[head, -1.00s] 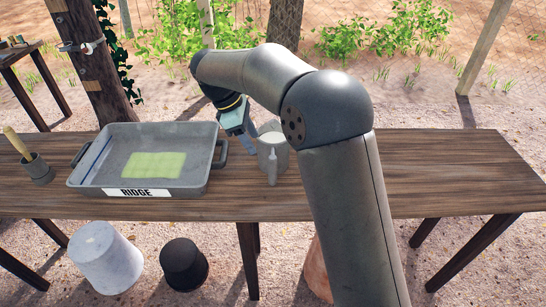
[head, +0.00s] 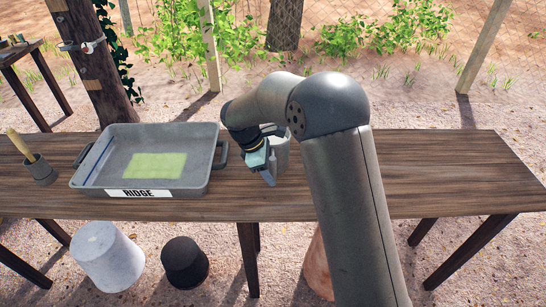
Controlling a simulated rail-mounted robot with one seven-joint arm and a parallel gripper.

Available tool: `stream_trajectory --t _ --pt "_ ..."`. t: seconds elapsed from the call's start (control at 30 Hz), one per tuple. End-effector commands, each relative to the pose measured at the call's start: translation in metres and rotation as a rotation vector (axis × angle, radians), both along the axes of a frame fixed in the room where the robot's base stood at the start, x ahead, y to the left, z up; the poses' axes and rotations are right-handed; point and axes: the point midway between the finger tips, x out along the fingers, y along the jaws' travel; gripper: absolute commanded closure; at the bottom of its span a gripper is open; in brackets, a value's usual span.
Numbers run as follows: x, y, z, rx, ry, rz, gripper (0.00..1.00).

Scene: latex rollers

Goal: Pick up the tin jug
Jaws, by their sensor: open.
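The tin jug (head: 281,154) is a grey metal vessel with a pale inside, upright on the wooden table right of the tray. My gripper (head: 269,178) is at the jug's left front side, in front of it in this view, and hides part of it. The gripper is open. Its fingers are small and partly overlap the jug, so I cannot tell whether they touch it or straddle its handle. My arm hides the area right of the jug.
A grey metal tray (head: 197,188) labelled RIDGE holds a pale green sheet (head: 156,166). A small pot (head: 40,172) with a wooden-handled tool stands at the table's left. The table (head: 440,165) is clear on the right.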

Motion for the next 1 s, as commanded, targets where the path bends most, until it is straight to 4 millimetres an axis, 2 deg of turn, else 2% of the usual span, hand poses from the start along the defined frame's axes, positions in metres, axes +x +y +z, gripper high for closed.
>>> stream_trajectory --t 0.13,0.17,0.3,0.33,1.0 --pt "0.0001 0.0 0.0001 0.0 0.0 0.0 0.5" --pt "0.0001 0.0 0.0001 0.0 0.0 0.0 0.56" --pt "0.0001 0.0002 0.0004 0.0 0.0 0.0 0.95" --pt "0.0001 0.0002 0.0004 0.0 0.0 0.0 1.0" --pt "0.0013 0.0004 0.0094 0.0 -0.004 0.0 1.0"
